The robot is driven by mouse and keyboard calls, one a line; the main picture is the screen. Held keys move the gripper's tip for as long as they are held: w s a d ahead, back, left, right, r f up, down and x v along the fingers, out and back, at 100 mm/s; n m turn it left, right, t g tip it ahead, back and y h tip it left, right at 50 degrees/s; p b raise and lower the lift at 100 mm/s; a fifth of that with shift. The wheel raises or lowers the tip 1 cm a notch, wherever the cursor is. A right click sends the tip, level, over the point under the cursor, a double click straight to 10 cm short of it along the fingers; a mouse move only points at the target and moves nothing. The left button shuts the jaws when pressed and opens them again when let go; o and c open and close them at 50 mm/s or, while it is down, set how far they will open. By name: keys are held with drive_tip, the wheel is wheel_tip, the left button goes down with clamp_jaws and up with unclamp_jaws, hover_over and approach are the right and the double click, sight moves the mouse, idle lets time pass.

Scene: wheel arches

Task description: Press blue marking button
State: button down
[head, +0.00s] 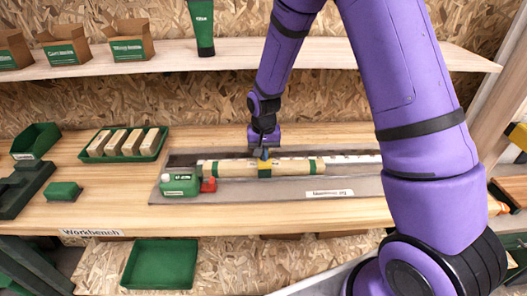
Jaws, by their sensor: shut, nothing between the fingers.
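A light wooden bar with green bands (237,168) lies across a grey mat (240,189) on the workbench. My purple arm reaches down from above, and my gripper (264,146) is shut and empty, right at or just above this part. I cannot tell whether they touch. The fingertips are small and partly merged with the part behind them.
A green tray of wooden blocks (152,153) is further left. A shelf (300,58) with boxes runs above the bench. The bench front near its "Workbench" label is clear.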

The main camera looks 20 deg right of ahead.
wheel_tip(320, 180, up, 14)
idle(0.6)
drive_tip(key=shift+r, duration=0.1)
drive_tip(key=s+d+r+n+t, duration=0.2)
drive_tip(key=s+d+r+t, duration=0.15)
drive_tip(key=s+r, duration=1.1)
drive_tip(key=s+d+r+t, duration=0.1)
drive_tip(key=s+r, duration=0.1)
drive_tip(key=s, duration=0.6)
drive_tip(key=s+d+r+n, duration=0.1)
drive_tip(key=s+d+r, duration=0.1)
drive_tip(key=s, duration=0.5)
drive_tip(key=shift+s+r+n+t, duration=0.25)
drive_tip(key=shift+s+n+t, duration=0.05)
drive_tip(key=shift+s+t, duration=0.1)
